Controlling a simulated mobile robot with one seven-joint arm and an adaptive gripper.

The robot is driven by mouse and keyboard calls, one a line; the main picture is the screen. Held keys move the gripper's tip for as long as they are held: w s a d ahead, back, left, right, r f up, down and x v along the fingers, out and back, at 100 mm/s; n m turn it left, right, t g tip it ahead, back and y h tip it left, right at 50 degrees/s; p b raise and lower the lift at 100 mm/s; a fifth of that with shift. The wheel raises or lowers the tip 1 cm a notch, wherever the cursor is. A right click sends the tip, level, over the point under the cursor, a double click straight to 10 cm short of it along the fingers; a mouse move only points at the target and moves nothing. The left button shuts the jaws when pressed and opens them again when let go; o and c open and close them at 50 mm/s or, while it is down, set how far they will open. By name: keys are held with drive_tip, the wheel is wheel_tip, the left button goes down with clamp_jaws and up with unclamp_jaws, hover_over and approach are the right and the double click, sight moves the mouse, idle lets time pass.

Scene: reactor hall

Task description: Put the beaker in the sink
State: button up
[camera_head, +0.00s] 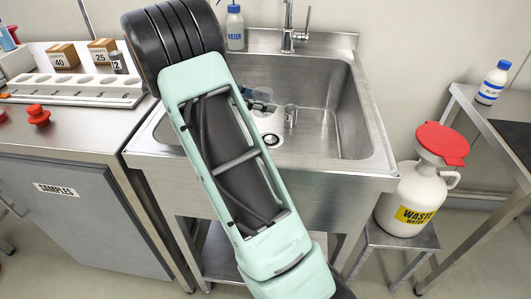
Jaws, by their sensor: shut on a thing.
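The beaker (290,116) is a small clear glass vessel. It shows over the basin of the steel sink (345,120), to the right of my arm. My gripper (275,108) reaches out from behind my pale green arm and is shut on the beaker at its left side. The beaker looks upright. I cannot tell whether its base touches the basin floor. My arm hides the left part of the sink and most of my gripper.
A tap (288,35) and a water bottle (235,28) stand at the sink's back edge. A white waste container (410,200) with a red funnel (443,142) stands right of the sink. A white rack (75,88) is on the left counter. The basin's right side is clear.

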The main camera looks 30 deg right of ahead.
drive_tip(key=f+b+x, duration=0.1)
drive_tip(key=x, duration=0.4)
drive_tip(key=a+f+b+x, duration=0.1)
drive_tip(key=x, duration=0.4)
drive_tip(key=s+f+b+x, duration=0.1)
drive_tip(key=x, duration=0.5)
drive_tip(key=shift+s+a, duration=0.1)
drive_tip(key=shift+a, duration=0.3)
drive_tip(key=shift+s+d+f, duration=0.1)
drive_tip(key=shift+d+f, duration=0.05)
drive_tip(key=shift+f, duration=0.1)
drive_tip(key=shift+s+d+f+b, duration=0.15)
drive_tip(key=shift+f+b, duration=0.3)
drive_tip(key=shift+f, duration=1.35)
drive_tip(key=shift+f, duration=0.15)
drive_tip(key=o, duration=0.7)
drive_tip(key=shift+b, duration=0.35)
drive_tip(key=o, duration=0.5)
drive_tip(key=shift+c, duration=0.2)
